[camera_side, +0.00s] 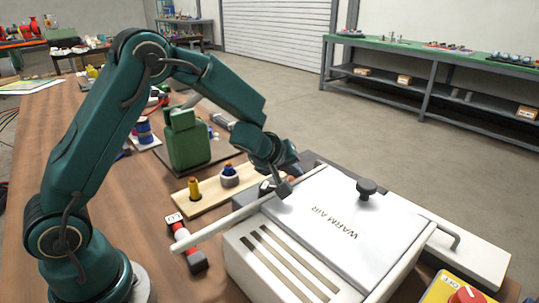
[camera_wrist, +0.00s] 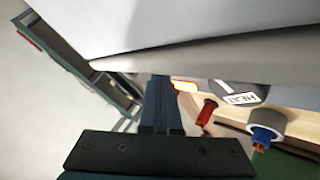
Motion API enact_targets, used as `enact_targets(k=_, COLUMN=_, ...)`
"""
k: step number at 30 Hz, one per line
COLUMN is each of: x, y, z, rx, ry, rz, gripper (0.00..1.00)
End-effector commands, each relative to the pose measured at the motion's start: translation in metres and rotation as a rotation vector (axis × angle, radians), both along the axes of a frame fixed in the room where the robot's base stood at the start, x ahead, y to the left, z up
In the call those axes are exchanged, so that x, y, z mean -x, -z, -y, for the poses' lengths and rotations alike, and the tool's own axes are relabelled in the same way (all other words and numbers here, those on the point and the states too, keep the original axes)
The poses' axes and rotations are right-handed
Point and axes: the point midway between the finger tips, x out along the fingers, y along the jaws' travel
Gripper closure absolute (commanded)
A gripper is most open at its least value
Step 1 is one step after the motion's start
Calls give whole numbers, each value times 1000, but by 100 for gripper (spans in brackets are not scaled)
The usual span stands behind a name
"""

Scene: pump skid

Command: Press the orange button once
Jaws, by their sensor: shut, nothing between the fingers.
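My gripper (camera_side: 284,190) is shut and empty, pointing down at the back left edge of the white WARM AIR box (camera_side: 335,222). In the wrist view my gripper (camera_wrist: 160,95) has its fingers together, left of the orange piece. I cannot tell whether they touch anything.
A pale bar (camera_side: 225,222) runs along the box's left side. A wooden board (camera_side: 207,192) with a yellow peg (camera_side: 194,188) and a ringed part (camera_side: 229,178) lies left of it. A red mushroom button on a yellow box (camera_side: 467,295) sits front right. A black knob (camera_side: 367,187) tops the lid.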

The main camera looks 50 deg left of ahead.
Motion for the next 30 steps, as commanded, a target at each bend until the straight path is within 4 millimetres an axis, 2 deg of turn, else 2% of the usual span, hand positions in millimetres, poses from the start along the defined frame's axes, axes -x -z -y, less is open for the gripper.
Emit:
enact_targets(k=12, x=0, y=-17, z=0, rx=2, ry=-2, rz=0, gripper=100)
enact_targets(k=25, x=0, y=-20, z=0, rx=1, ry=-1, rz=0, gripper=100)
enact_targets(k=30, x=0, y=-33, z=-1, rx=0, ry=-5, rz=2, gripper=100)
